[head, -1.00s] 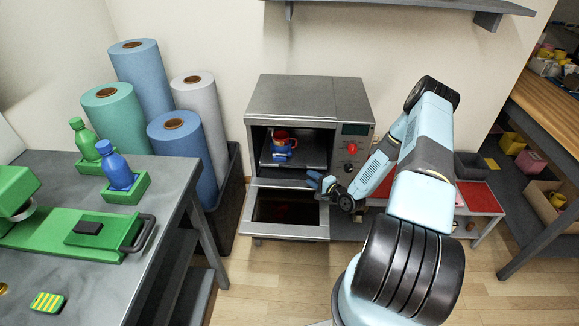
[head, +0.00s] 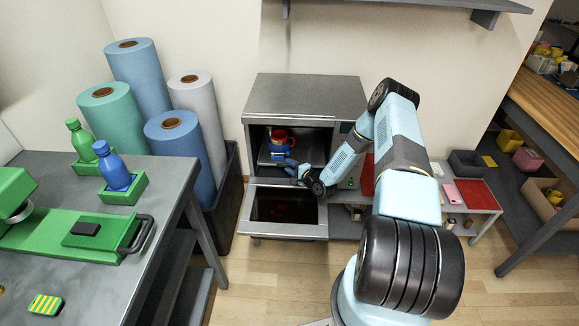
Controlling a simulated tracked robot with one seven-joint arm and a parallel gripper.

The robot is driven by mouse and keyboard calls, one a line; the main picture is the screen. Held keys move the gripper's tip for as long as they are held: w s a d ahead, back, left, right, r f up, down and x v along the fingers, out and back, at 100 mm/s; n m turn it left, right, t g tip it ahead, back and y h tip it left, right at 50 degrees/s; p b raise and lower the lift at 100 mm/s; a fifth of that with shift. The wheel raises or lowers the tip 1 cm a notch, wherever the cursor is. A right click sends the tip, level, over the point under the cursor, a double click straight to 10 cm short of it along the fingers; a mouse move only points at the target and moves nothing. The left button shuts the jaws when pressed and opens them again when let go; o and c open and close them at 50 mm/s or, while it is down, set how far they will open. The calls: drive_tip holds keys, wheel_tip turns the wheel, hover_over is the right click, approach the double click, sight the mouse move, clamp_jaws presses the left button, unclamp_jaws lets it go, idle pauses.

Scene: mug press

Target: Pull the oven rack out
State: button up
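The grey oven (head: 303,98) stands against the wall with its door (head: 256,232) folded down open. Its rack (head: 268,155) is inside the cavity and carries a red mug (head: 279,137) with something blue at its front. My gripper (head: 290,167) is at the oven's opening, close to the front right of the rack and above the open door. Its fingers are small and partly dark here; I cannot tell whether they are open or shut, or whether they touch the rack.
A grey workbench (head: 150,190) with a green press (head: 60,225) and bottles is on the left. Fabric rolls (head: 190,140) stand in a dark bin beside the oven. A low table with red mats (head: 477,195) is at right. A shelf (head: 410,5) hangs above.

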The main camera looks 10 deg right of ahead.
drive_tip(key=shift+w+a, duration=0.3)
drive_tip(key=shift+w, duration=0.15)
drive_tip(key=shift+c, duration=0.5)
drive_tip(key=shift+f, duration=0.1)
clamp_jaws()
drive_tip(key=shift+s, duration=0.1)
